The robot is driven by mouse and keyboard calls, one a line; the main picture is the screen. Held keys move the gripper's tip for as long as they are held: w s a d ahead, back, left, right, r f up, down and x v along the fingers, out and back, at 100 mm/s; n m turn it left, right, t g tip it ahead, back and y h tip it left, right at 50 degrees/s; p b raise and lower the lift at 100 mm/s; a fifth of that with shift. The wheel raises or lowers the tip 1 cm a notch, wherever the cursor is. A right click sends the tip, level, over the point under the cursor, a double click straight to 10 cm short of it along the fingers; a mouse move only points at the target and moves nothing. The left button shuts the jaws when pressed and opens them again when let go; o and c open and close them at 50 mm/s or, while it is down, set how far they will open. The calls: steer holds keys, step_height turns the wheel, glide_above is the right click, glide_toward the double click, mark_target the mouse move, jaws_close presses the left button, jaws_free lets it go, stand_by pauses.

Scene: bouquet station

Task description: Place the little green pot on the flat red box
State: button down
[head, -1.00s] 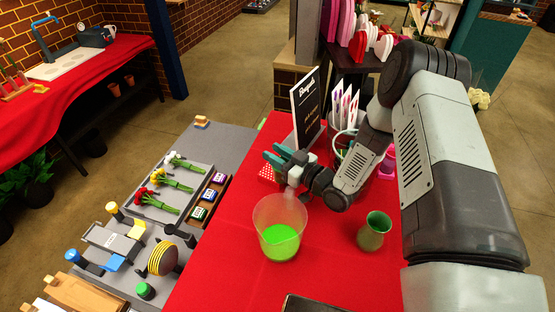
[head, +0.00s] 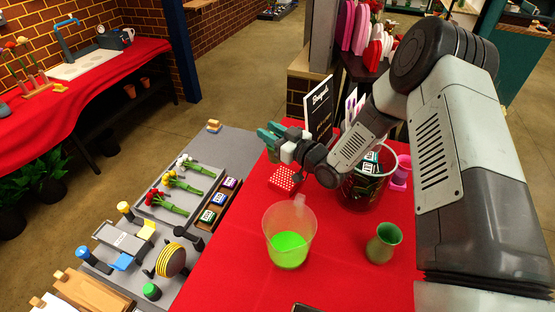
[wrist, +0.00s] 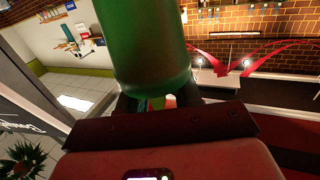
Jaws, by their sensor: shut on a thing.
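My gripper (head: 273,137) is shut on a green round-sided pot (wrist: 148,45), which fills the upper middle of the wrist view. In the head view the gripper is above the far left part of the red table, and the pot is hard to tell apart from the teal-green shapes at the fingers. The flat red box (head: 284,178) with white dots lies on the table, below the gripper in the picture and apart from it. The box's top looks clear.
A clear beaker of bright green liquid (head: 289,240) stands in front of the box. A green vase (head: 383,245) and a dark glass container (head: 366,188) stand to the right. A black sign (head: 319,108) stands behind. Flower trays (head: 178,190) lie to the left.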

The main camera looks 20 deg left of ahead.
mark_target(271, 152)
steer(key=shift+f, duration=3.4)
steer(key=shift+f, duration=0.15)
steer(key=c, duration=0.8)
jaws_free()
steer(key=v, duration=0.7)
steer(key=shift+s+d, duration=0.1)
steer(key=shift+d, duration=0.2)
